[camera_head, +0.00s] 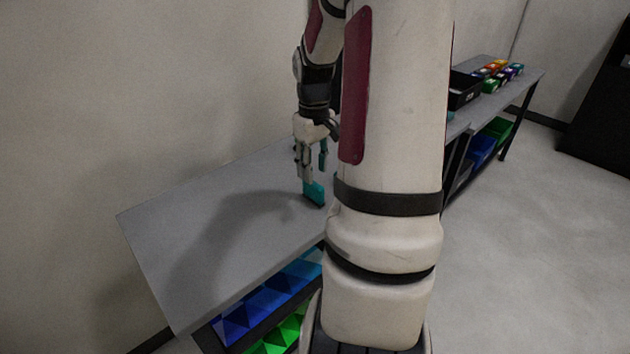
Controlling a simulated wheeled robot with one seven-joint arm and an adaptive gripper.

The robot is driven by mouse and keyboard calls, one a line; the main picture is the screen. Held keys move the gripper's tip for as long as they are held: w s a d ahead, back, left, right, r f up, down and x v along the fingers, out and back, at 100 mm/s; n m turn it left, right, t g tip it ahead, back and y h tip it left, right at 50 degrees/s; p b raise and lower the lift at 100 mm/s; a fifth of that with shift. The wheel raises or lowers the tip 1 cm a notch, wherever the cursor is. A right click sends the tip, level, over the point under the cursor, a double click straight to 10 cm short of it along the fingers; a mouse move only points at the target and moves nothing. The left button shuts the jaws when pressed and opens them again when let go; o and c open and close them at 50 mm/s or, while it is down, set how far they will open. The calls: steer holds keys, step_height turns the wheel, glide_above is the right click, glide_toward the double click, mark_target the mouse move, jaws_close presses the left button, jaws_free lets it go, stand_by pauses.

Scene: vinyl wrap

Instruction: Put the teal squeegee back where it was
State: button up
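The teal squeegee (315,193) is on the grey table top (222,213), close to the table's near edge and beside my large arm link. It seems to stand on its dark lower edge, and its right side lies close to my arm. My gripper (314,172) points down just above it. The two fingers are spread with a gap between them. The left fingertip is at the squeegee's upper edge, and I cannot tell whether it touches. My own arm hides the table to the right of the squeegee.
Blue bins (262,301) and green bins (281,336) sit under the table's near side. A farther bench holds a black box (464,89) and several small coloured items (497,75). The table's left part is bare. A wall runs behind.

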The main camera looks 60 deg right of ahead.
steer(key=w+a+r+n+t+h, duration=0.1)
steer(key=a+r, duration=0.6)
steer(key=a, duration=0.2)
steer(key=a+r+h, duration=0.1)
steer(key=a+r, duration=0.6)
steer(key=a, duration=0.3)
steer(key=s+a+r+t+y, duration=0.1)
steer(key=s+a, duration=0.3)
steer(key=a, duration=0.3)
steer(key=s+a+r+n+t+y, duration=0.1)
steer(key=s+a+t, duration=0.1)
steer(key=s+a, duration=0.3)
steer(key=a, duration=0.2)
steer(key=shift+s+a+n+t, duration=0.25)
steer(key=shift+a+n+t, duration=0.05)
steer(key=shift+a, duration=0.1)
